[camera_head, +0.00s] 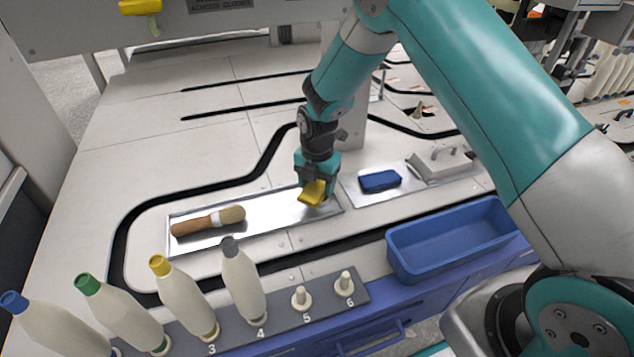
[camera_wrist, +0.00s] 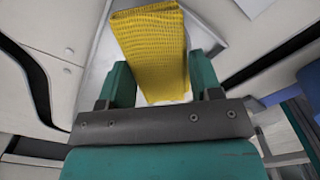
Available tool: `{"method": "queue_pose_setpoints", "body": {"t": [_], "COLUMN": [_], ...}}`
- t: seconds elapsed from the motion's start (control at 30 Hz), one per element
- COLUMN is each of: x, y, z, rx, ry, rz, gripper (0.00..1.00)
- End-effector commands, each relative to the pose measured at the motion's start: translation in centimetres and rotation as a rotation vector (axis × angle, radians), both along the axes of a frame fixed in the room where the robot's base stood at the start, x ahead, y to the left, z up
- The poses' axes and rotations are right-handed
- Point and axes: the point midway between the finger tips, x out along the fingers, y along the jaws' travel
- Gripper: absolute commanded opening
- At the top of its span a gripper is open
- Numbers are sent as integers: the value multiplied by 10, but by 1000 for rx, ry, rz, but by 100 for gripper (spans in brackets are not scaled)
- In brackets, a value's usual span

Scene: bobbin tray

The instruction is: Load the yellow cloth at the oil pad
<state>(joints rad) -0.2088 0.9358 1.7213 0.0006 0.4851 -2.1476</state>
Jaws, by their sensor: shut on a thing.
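The yellow cloth (camera_head: 312,194) is held in my gripper (camera_head: 318,182), above the right end of a shallow metal tray (camera_head: 275,215). In the wrist view the cloth (camera_wrist: 152,50) is a textured yellow block between the two green fingers, and it juts out past them. My gripper is shut on it. A blue pad (camera_head: 380,180) lies on a second metal tray to the right of my gripper. I cannot tell for sure whether this is the oil pad.
A metal block with a handle (camera_head: 440,164) is right of the blue pad. An empty blue bin (camera_head: 450,240) and a row of bobbins (camera_head: 243,285) stand in front.

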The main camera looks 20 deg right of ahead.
Motion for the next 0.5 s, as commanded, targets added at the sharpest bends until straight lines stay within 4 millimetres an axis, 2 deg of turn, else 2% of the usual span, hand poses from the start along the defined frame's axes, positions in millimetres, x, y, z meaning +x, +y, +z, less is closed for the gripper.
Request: {"method": "queue_pose_setpoints", "body": {"t": [0.5], "x": [0], "y": [0], "z": [-6], "rx": [0], "ry": [0], "rz": [0], "gripper": [40]}}
